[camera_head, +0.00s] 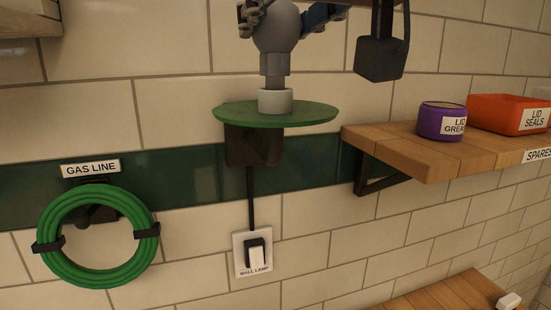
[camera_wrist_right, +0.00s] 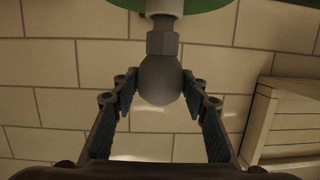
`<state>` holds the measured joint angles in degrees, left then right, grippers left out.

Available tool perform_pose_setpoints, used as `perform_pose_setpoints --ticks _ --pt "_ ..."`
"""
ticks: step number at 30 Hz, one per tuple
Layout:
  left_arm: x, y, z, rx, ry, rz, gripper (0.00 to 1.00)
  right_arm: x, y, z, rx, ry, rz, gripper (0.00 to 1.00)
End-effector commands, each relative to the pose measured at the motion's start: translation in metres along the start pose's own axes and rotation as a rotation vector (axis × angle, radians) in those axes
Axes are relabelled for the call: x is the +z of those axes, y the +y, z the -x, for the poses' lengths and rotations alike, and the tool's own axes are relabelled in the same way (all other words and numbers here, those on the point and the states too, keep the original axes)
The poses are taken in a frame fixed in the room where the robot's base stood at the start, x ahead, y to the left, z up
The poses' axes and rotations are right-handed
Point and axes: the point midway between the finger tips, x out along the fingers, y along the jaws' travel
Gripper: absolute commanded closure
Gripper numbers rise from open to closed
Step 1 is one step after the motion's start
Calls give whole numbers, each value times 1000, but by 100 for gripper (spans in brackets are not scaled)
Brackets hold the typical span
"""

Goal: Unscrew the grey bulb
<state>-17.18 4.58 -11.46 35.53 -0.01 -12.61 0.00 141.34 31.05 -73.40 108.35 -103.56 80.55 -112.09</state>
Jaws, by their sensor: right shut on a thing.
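The grey bulb (camera_head: 276,27) stands upright at the top of the head view, round end up. Its neck goes down to a white socket (camera_head: 275,101) on a green round plate (camera_head: 232,113) fixed to the wall; I cannot tell how far it is screwed in. My right gripper (camera_head: 284,16) is shut on the bulb from above, one finger on each side. In the right wrist view the bulb (camera_wrist_right: 160,82) sits between the fingertips of the right gripper (camera_wrist_right: 159,84), with the socket (camera_wrist_right: 165,7) beyond it. My left gripper is out of view.
A wooden shelf (camera_head: 437,153) to the right holds a purple tin (camera_head: 430,121) and an orange lid-seals box (camera_head: 490,112). A wall lamp switch (camera_head: 253,252) is below the plate. A green hose coil (camera_head: 60,267) hangs at the left. A wooden surface (camera_head: 440,298) is at lower right.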

Motion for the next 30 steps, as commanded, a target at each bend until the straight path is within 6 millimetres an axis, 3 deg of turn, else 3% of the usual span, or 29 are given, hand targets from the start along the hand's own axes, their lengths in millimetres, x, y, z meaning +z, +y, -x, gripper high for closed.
perform_pose_setpoints --ticks 13,30 --pt "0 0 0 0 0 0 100 -11 0 3 0 3 -1 94" --pt "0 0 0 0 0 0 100 -47 0 11 -1 2 0 94"
